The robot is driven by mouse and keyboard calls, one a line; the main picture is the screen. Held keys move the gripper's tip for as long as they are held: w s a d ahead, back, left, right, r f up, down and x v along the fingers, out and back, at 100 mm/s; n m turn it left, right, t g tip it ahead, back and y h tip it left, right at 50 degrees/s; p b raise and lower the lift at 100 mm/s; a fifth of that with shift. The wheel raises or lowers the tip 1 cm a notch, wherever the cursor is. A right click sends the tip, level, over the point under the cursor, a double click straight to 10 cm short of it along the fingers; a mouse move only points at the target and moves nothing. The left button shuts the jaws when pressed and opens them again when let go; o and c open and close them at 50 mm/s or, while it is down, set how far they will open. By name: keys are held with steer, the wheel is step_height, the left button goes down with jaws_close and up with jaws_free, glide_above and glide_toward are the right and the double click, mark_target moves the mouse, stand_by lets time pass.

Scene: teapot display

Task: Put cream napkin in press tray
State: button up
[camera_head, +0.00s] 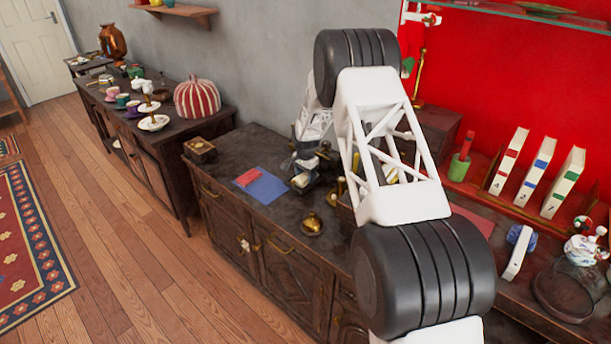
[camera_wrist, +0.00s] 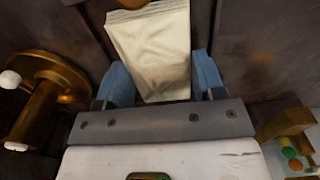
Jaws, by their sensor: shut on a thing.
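The cream napkin (camera_wrist: 152,42) is a flat, folded cream piece in the wrist view. My gripper (camera_wrist: 160,82) is shut on it, with the blue fingertips on either side of its lower part. The napkin reaches out past the fingertips over a dark surface. In the head view my gripper is small and mostly mixed with dark and brass items on the sideboard, so the napkin is hard to make out there. I cannot tell the press tray apart for certain in either view.
A brass piece with a round disc and white knobs (camera_wrist: 42,95) is close on the left. A brass holder with coloured balls (camera_wrist: 292,140) is at lower right. Blue and red flat cloths (camera_head: 262,187) lie on the sideboard (camera_head: 225,165). A small brass pot (camera_head: 312,224) stands near its front.

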mark_target(306, 176)
steer(key=shift+f, duration=0.15)
steer(key=o, duration=0.7)
step_height(306, 176, up, 12)
stand_by(0.8)
steer(key=shift+r, duration=0.2)
stand_by(0.5)
